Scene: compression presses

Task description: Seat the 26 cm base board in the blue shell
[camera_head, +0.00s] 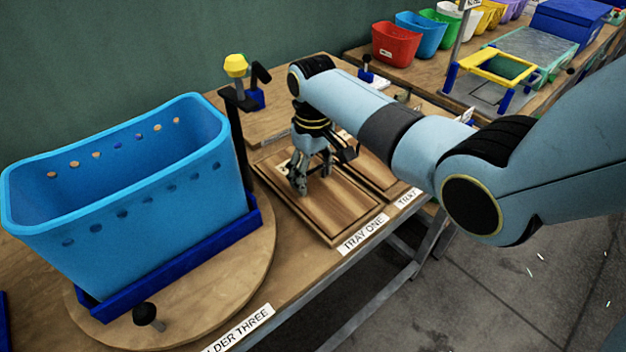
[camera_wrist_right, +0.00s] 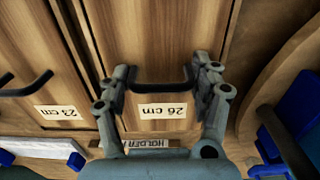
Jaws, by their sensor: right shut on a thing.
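The blue shell (camera_head: 150,225) stands upright and open-topped in a dark blue holder on a round wooden plate at the left. A row of holes runs along each long wall. The 26 cm base board (camera_head: 345,208) lies flat in tray one. In the right wrist view the board (camera_wrist_right: 165,35) shows its "26 cm" label and a black handle (camera_wrist_right: 160,86). My right gripper (camera_head: 300,186) points down over the board. In the wrist view its fingers (camera_wrist_right: 162,80) are shut on the handle from both ends. My left gripper is not in view.
A board labelled 23 cm (camera_wrist_right: 35,65) lies beside the 26 cm one. A black knob (camera_head: 146,315) stands on the round plate (camera_head: 195,318). A dark upright post (camera_head: 237,135) stands between shell and trays. Coloured bins, including a red one (camera_head: 395,45), line the far bench.

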